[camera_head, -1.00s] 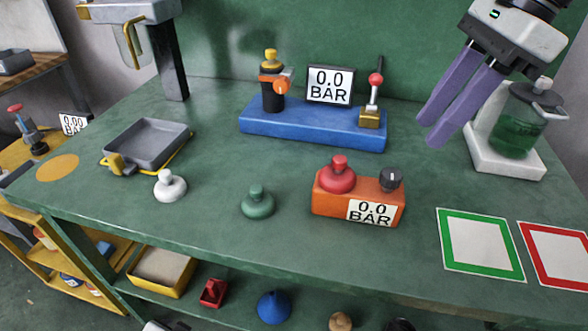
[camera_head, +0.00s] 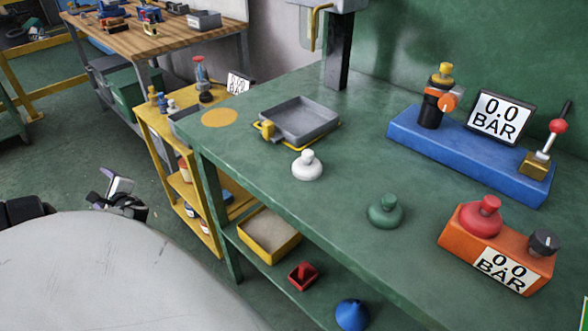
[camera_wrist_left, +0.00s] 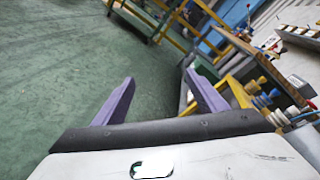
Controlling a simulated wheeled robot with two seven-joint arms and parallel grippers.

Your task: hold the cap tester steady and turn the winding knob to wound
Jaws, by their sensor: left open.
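The orange cap tester (camera_head: 492,250) stands on the green bench at the right of the head view. It has a red cap (camera_head: 482,216) on top, a black winding knob (camera_head: 543,242) with a white mark at its right end, and a label reading 0.0 BAR. No gripper is at it. My left gripper shows in the left wrist view (camera_wrist_left: 160,80), its two purple fingers spread with nothing between them, over the floor. In the head view my left arm's end is low at the far left, well away from the bench and partly hidden. My right gripper is out of view.
A blue pump base (camera_head: 465,155) with a 0.0 BAR display stands behind the tester. A green knobbed piece (camera_head: 384,211), a white one (camera_head: 307,165) and a grey tray (camera_head: 298,121) sit to its left. A yellow shelf unit (camera_head: 190,190) adjoins the bench's left end.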

